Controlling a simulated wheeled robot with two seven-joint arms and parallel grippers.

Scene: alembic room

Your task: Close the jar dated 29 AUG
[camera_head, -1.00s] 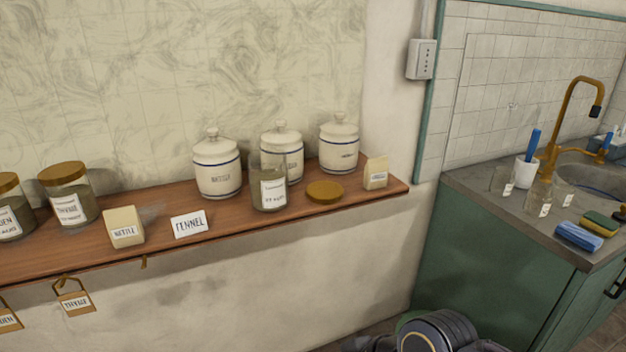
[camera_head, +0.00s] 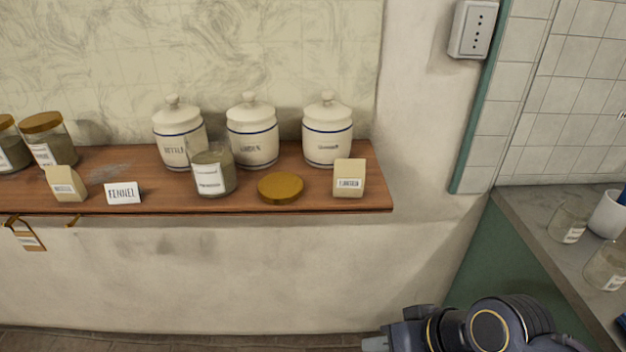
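An open glass jar (camera_head: 213,172) with a white label stands upright near the shelf's front edge, partly filled with greyish-green contents. Its label's date is too small to read surely. A round golden-brown lid (camera_head: 281,187) lies flat on the shelf just right of the jar, apart from it. My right gripper (camera_head: 376,343) shows only partly at the bottom edge, below and to the right of the shelf, away from jar and lid; its fingers cannot be made out. My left gripper is not in view.
The wooden shelf (camera_head: 240,207) also holds several lidded white canisters (camera_head: 327,135) behind, a paper packet (camera_head: 349,178) right of the lid, a FENNEL card (camera_head: 122,193), another packet (camera_head: 66,184) and lidded jars (camera_head: 48,140) at left. A counter (camera_head: 545,235) with glasses stands at right.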

